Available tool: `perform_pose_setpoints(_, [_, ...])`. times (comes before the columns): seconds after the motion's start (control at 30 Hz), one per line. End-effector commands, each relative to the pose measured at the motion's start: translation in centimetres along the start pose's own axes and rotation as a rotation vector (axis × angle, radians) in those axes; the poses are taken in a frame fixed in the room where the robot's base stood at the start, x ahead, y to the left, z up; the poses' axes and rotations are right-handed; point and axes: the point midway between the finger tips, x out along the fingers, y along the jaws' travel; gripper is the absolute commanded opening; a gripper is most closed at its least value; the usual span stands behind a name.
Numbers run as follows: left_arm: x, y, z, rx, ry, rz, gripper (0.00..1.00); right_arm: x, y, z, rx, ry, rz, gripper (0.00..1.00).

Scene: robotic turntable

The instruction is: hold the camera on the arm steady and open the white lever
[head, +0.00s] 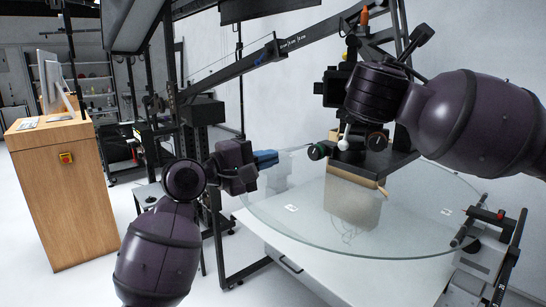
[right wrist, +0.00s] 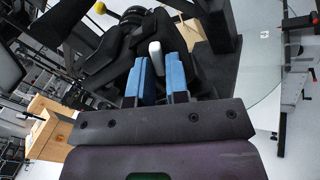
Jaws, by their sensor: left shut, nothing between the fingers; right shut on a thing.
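The black camera assembly on the arm (head: 336,86) stands over the glass turntable, partly hidden behind my right arm. The white lever (head: 344,139) shows as a small white stub on its lower part. In the head view my right wrist hides those fingers. My left gripper (head: 266,159) is shut and empty, left of the camera assembly and apart from it, its blue fingers together.
The round glass turntable (head: 290,225) spreads below, with clear room at its front. A long black beam (head: 290,45) crosses behind. A wooden desk (head: 70,190) with a monitor stands at the left.

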Motion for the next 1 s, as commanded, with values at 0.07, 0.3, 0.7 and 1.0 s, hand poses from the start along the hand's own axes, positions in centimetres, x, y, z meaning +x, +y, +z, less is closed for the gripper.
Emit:
perform_pose_setpoints(0.07, [0.0,0.0,0.0,0.0,0.0,0.0,0.0,0.0,0.0,0.1,0.001,-0.002,0.001,0.0])
perform_pose_setpoints(0.3, [0.0,0.0,0.0,0.0,0.0,0.0,0.0,0.0,0.0,0.1,0.001,-0.002,0.001,0.23])
perform_pose_setpoints(0.7, [0.0,0.0,0.0,0.0,0.0,0.0,0.0,0.0,0.0,0.0,0.0,0.0,0.0,0.45])
perform_pose_setpoints(1.0, [0.0,0.0,0.0,0.0,0.0,0.0,0.0,-2.9,0.1,0.0,0.0,0.0,0.005,0.45])
